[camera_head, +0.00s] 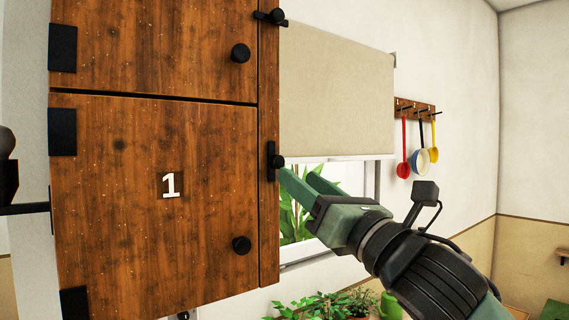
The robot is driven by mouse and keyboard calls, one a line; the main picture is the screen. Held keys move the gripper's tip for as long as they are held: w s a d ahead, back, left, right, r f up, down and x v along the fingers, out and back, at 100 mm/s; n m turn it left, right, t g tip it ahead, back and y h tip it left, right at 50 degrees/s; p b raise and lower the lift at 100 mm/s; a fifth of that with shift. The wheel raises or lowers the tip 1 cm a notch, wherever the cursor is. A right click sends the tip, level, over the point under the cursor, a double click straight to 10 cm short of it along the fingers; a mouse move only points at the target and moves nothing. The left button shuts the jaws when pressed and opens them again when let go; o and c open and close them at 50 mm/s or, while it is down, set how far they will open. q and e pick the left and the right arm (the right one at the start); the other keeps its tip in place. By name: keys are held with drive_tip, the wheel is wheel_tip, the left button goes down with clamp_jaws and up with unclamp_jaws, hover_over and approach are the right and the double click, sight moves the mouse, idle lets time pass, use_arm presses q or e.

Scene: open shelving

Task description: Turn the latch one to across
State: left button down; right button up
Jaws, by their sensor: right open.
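The wooden door marked 1 (140,200) is closed, with a round black knob (241,245) at its lower right. Its black latch (272,161) sits on the wooden side strip beside the door's upper right; its bar stands upright, with a round knob at its middle. My right gripper (297,174) is open, with its green fingers pointing up and left at the latch. One fingertip is close to the latch knob; I cannot tell whether they touch. My left gripper does not show.
Above is another closed wooden door (150,45) with a knob; its latch (270,16) lies across. A window with a beige blind (335,90) is behind. Utensils hang from a wall rack (415,107) at right. Plants (325,304) stand below.

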sight(280, 163)
drive_tip(key=p+x, duration=0.2)
drive_tip(key=x, duration=0.4)
drive_tip(key=shift+w+a, duration=0.1)
drive_tip(key=shift+a, duration=0.05)
clamp_jaws()
